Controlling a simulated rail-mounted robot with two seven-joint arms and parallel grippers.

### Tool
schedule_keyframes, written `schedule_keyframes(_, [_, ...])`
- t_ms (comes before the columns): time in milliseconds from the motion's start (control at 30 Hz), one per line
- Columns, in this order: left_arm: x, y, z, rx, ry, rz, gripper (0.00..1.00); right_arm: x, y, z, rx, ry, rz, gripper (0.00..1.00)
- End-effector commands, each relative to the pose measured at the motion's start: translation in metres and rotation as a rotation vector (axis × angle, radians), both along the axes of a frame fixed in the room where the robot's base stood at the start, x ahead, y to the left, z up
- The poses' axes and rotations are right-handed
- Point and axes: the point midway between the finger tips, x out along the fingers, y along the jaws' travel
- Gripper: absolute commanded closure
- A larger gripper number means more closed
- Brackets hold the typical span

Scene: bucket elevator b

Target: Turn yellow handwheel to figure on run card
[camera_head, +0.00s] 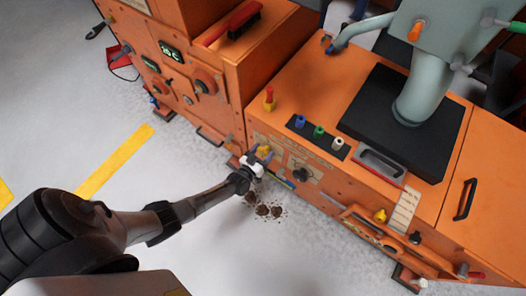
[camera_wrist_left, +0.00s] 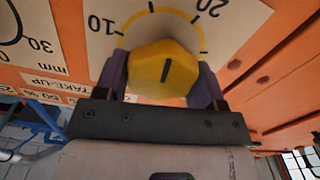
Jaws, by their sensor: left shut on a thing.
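The yellow handwheel (camera_wrist_left: 165,72) has a black line on its face and sits on a pale dial plate (camera_wrist_left: 108,42) with figures 10 and 20 in view. The black line points up, between the 10 and the 20. My left gripper (camera_wrist_left: 165,84) is shut on the handwheel, one finger on each side. In the head view the handwheel (camera_head: 264,150) is small, on the orange machine's front, with my left gripper (camera_head: 254,162) at it. A pale card with lines of print (camera_head: 405,209) hangs at the machine's right; its print is too small to read. My right gripper is not in view.
A black knob (camera_head: 301,175) on a pale plate is right of the handwheel. Blue, green and white buttons (camera_head: 319,132) and a red-topped post (camera_head: 269,98) stand on the machine top. Brown spill (camera_head: 263,210) lies on the floor below.

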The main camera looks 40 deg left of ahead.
Motion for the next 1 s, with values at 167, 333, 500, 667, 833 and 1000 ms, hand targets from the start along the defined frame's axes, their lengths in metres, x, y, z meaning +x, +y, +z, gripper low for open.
schedule_keyframes(167, [0.0, 0.0, -0.001, -0.051, -0.006, 0.0, 0.6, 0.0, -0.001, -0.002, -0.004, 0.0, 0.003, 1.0])
schedule_keyframes(333, [0.0, 0.001, -0.001, -0.162, -0.019, 0.0, 0.6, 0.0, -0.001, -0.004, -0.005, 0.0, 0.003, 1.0])
schedule_keyframes(500, [-0.001, 0.002, -0.002, -0.317, -0.036, 0.0, 0.6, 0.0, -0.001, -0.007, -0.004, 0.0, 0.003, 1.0])
schedule_keyframes(667, [-0.001, 0.003, -0.003, -0.468, -0.054, 0.0, 0.6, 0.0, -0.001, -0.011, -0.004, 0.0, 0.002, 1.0])
schedule_keyframes(833, [-0.001, 0.003, -0.003, -0.628, -0.071, 0.0, 0.6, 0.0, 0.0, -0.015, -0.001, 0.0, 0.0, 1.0])
schedule_keyframes(1000, [-0.001, 0.004, -0.004, -0.787, -0.09, 0.0, 0.6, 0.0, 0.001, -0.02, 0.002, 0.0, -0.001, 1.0])
